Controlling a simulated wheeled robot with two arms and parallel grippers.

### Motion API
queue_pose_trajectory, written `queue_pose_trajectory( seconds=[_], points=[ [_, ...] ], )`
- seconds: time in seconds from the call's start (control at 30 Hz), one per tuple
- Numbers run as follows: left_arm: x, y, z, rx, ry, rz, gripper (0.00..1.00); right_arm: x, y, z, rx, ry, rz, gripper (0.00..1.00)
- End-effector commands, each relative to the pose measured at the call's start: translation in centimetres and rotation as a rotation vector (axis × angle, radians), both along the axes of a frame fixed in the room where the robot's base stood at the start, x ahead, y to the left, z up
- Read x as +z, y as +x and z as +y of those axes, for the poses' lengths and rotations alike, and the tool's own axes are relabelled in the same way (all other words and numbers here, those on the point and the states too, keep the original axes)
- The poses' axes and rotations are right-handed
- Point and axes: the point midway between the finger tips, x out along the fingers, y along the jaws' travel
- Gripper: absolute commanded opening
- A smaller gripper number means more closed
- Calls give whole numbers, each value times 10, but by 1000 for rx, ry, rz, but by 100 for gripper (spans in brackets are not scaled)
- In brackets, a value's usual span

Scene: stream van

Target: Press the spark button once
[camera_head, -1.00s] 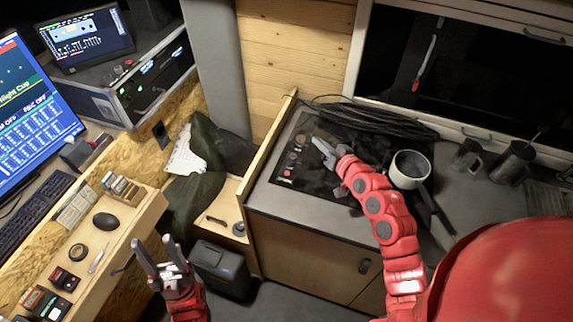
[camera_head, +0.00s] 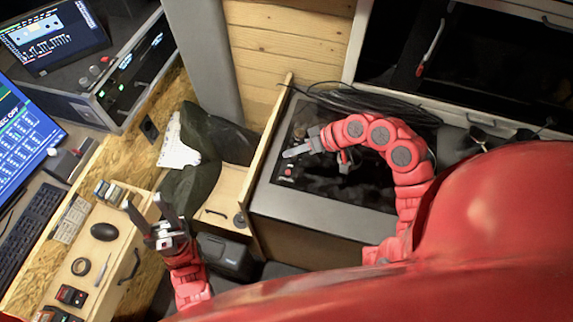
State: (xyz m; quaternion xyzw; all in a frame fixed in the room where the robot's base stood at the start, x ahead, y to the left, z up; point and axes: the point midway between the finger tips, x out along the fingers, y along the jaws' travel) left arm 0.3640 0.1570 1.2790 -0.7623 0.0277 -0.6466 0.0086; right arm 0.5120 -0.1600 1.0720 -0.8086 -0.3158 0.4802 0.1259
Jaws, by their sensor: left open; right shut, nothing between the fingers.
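The black hob panel (camera_head: 335,181) is set into the grey counter right of centre. At its left front corner is a small control with a red spot (camera_head: 288,171), which looks like the spark button; its label is too small to read. Round knobs (camera_head: 299,131) sit farther back along the same edge. My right gripper (camera_head: 286,154) is shut and empty, its tips pointing left just behind the red spot in the picture. I cannot tell its height above the panel or whether it touches. My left gripper (camera_head: 151,213) is open and empty, beside the wooden desk.
A wooden partition (camera_head: 262,160) rises along the counter's left edge. Black cables (camera_head: 340,98) lie at the back of the hob. A dark bin (camera_head: 226,257) stands below the partition. The desk at left holds a keyboard (camera_head: 30,222) and a black mouse (camera_head: 104,231).

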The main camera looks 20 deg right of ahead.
Motion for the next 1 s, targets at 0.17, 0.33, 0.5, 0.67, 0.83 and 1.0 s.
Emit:
queue_pose_trajectory(
  seconds=[0.17,0.33,0.5,0.67,0.83,1.0],
  points=[
    [-1,0,0,0,0,0,50,-1,1,0,-2,0,-2,0],
    [-7,0,0,0,0,-1,50,-8,1,0,-2,1,-2,0],
    [-22,0,0,0,0,0,50,-25,1,0,-2,2,-3,0],
    [-42,0,0,0,0,0,50,-48,1,0,0,-1,-2,0],
    [-61,0,0,0,0,0,50,-71,1,0,-1,1,-3,0],
    [-69,0,0,0,0,-1,50,-86,1,0,-3,1,-3,0]
  ],
)
